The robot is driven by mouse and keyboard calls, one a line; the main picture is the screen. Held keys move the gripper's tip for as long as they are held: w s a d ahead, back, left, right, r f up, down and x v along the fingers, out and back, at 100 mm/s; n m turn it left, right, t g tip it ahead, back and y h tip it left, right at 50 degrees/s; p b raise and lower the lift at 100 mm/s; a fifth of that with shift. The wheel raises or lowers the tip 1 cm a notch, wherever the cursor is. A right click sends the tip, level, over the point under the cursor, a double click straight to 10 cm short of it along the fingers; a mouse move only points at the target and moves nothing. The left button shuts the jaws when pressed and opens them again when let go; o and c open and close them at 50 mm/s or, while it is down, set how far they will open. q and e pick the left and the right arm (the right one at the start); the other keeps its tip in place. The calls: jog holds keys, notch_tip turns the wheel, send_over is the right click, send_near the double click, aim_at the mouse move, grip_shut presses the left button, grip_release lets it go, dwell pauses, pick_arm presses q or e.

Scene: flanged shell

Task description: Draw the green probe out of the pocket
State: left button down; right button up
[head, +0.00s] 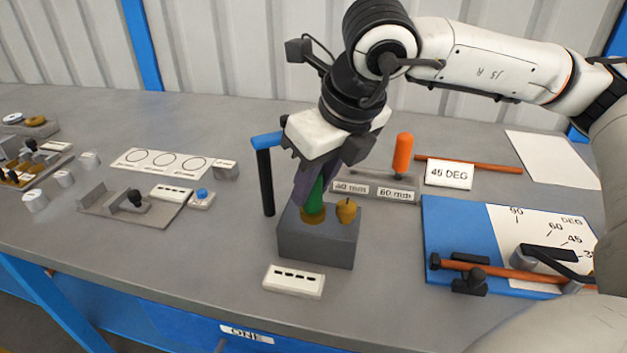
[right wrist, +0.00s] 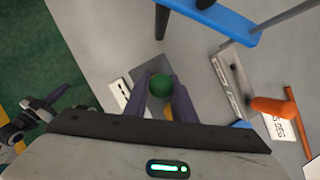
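The green probe (head: 315,197) stands upright in the brass-ringed pocket of a grey block (head: 318,243). Its round green top shows in the right wrist view (right wrist: 160,87). My right gripper (head: 312,190) comes down from above with its purple fingers on either side of the probe. In the right wrist view the probe's top fills the gap between the fingers (right wrist: 161,98), so they look shut on it. The lower end of the probe is hidden in the block. What looks like my left gripper (right wrist: 42,108) is small at the left of the right wrist view, beyond the bench; its opening is unclear.
A brass knob (head: 346,211) sits on the block right beside the probe. A black post with a blue arm (head: 266,180) stands close on the left. An orange-handled tool (head: 402,155) stands behind at right. A blue angle board (head: 455,225) lies right. A slotted white label (head: 294,281) lies in front.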

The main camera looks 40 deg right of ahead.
grip_shut()
jog(key=shift+r+p, duration=1.75)
jog(key=shift+r, duration=1.8)
